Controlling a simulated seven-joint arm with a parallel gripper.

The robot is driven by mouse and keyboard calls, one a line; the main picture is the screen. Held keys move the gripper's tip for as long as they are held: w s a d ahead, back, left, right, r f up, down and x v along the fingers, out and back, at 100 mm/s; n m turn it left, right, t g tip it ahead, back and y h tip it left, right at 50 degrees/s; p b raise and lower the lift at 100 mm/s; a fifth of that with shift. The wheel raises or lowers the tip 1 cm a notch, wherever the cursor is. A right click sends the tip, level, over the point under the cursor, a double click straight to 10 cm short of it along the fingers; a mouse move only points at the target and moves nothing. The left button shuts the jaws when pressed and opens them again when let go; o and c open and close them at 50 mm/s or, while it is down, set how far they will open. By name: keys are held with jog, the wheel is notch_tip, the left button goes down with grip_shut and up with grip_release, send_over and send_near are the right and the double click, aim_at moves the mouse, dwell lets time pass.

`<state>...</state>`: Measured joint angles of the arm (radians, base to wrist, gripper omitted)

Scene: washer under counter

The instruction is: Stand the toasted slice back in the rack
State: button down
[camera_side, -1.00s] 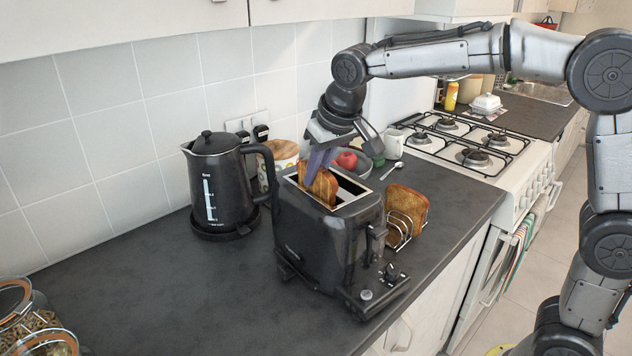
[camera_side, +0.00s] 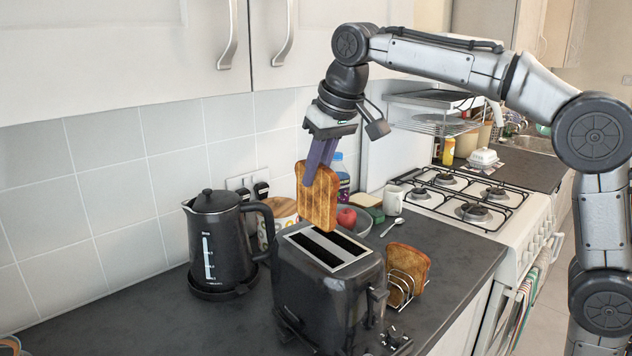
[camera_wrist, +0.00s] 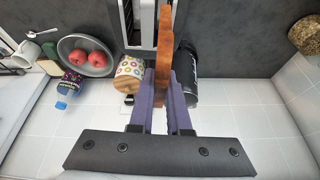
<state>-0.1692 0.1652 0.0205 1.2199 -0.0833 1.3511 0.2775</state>
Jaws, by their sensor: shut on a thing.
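My gripper (camera_side: 317,158) is shut on a toasted slice (camera_side: 319,203) and holds it upright above the black toaster (camera_side: 318,297). The slice is browned and hangs clear of the slots, which look empty. In the wrist view the slice shows edge-on (camera_wrist: 164,60) between the purple fingers (camera_wrist: 161,95). The wire toast rack (camera_side: 401,285) stands on the counter just right of the toaster, with another toasted slice (camera_side: 409,264) standing in it at its far end. The nearer wire slots look empty. The toaster hides part of the rack's left side.
A black kettle (camera_side: 218,245) stands left of the toaster. Behind are a bowl with red fruit (camera_side: 346,218), a patterned canister (camera_side: 281,215), a bottle (camera_side: 341,178) and a mug (camera_side: 392,200). The gas hob (camera_side: 470,200) is at the right. Wall cupboards (camera_side: 130,60) hang above.

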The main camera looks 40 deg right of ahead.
jog(key=shift+r, duration=0.45)
notch_tip(320, 180, up, 4)
jog(key=shift+f, duration=0.25)
jog(key=shift+d+r, duration=0.25)
jog(key=shift+r, duration=0.55)
jog(key=s+d+n+g, duration=0.1)
jog(key=s+d, duration=0.3)
jog(key=d, duration=0.4)
jog(key=s+d+n, duration=0.1)
jog(key=s+d, duration=0.2)
jog(key=d, duration=0.5)
jog(key=shift+g, duration=0.4)
jog(key=shift+s+a+f+x, duration=0.2)
jog(key=shift+s+x, duration=0.85)
jog(key=shift+x, duration=3.35)
jog(key=shift+s+d+f+x, duration=0.1)
jog(key=shift+s+f+x, duration=0.65)
jog(key=shift+x, duration=3.65)
jog(key=shift+s+a+r+x, duration=0.15)
jog(key=shift+s+x, duration=1.25)
jog(key=shift+x, duration=3)
